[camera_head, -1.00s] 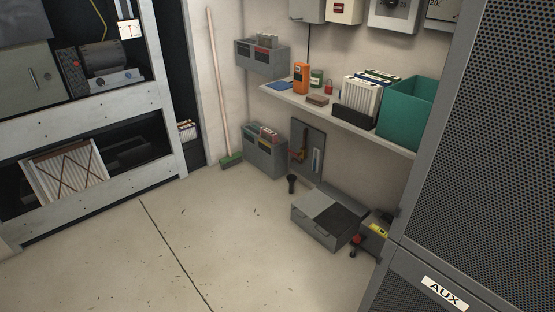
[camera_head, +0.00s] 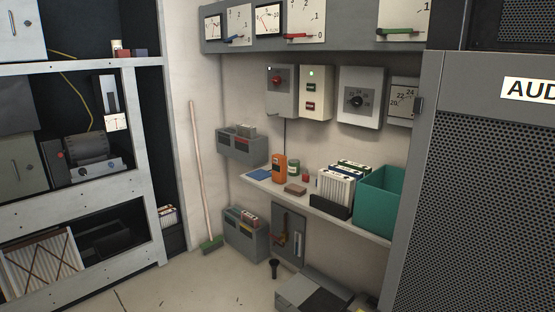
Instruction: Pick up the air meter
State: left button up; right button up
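No object is clearly labelled as an air meter. An orange upright handheld device (camera_head: 279,168) stands on the wall shelf (camera_head: 262,187), left of its middle, and may be the air meter. Neither of my grippers is in view.
A teal bin (camera_head: 382,203) and white filters (camera_head: 335,187) fill the shelf's right part. A tall perforated cabinet (camera_head: 480,190) blocks the right side. A broom (camera_head: 201,170) leans on the wall. A grey case (camera_head: 313,290) lies on the floor.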

aim_at(279, 161)
jog(key=i+j+z, duration=0.1)
jog(key=z, duration=0.35)
jog(key=i+j+z, duration=0.25)
jog(key=z, duration=0.15)
jog(key=i+j+z, duration=0.1)
jog(key=j, duration=0.25)
jog(key=i+j+z, duration=0.1)
jog(key=i+j, duration=0.2)
jog(key=i+j+z, duration=0.1)
jog(key=j, duration=0.3)
jog(key=i+j+z, duration=0.1)
jog(key=i+j, duration=0.2)
jog(key=i+j+z, duration=0.1)
jog(key=j, duration=0.35)
jog(key=i+j+z, duration=0.1)
jog(key=j, duration=0.3)
jog(key=i+j, duration=0.15)
jog(key=j, duration=0.2)
jog(key=i+j, duration=0.15)
jog(key=j, duration=0.2)
jog(key=i+j, duration=0.15)
jog(key=j, duration=0.2)
jog(key=i+j, duration=0.1)
jog(key=j, duration=0.25)
jog(key=i+j, duration=0.15)
jog(key=j, duration=0.2)
jog(key=i+j, duration=0.15)
jog(key=j, duration=0.2)
jog(key=k+l, duration=0.1)
jog(key=k, duration=0.85)
